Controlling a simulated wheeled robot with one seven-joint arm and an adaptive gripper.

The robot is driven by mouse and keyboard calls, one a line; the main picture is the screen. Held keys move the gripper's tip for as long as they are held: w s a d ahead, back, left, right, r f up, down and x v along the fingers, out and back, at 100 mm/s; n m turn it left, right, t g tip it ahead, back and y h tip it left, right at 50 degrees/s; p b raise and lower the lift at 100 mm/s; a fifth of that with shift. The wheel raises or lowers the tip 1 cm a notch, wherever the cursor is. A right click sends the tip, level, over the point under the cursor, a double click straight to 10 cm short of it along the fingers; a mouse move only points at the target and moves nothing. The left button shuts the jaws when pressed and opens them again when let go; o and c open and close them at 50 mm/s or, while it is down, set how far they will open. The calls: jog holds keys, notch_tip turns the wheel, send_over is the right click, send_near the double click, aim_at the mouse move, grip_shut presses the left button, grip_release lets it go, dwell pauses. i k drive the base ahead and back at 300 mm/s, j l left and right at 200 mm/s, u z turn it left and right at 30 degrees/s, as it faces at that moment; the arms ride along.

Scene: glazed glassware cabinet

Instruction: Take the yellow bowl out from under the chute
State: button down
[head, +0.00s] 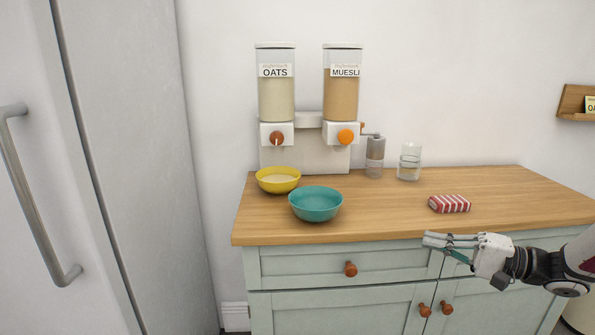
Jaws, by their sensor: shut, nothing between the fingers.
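The yellow bowl (278,187) stands on the wooden counter at the left, under the chute of the oats dispenser (276,95). It holds something pale, which looks like oats. The dispenser's brown knob (277,138) is just above the bowl. My gripper (426,239) is shut and empty. It shows in front of the counter's front edge at the lower right, pointing left, well apart from the bowl.
A teal bowl (316,204) stands in front and to the right of the yellow bowl. A muesli dispenser (342,95), a grinder (375,157), a glass jar (410,162) and a red striped cloth (449,204) are further right. The counter's middle (385,210) is clear.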

aim_at(273, 180)
jog(key=i+j, duration=0.3)
jog(key=i, duration=0.15)
jog(key=i+j, duration=0.3)
jog(key=i, duration=0.15)
jog(key=i+j, duration=0.25)
jog(key=i, duration=0.2)
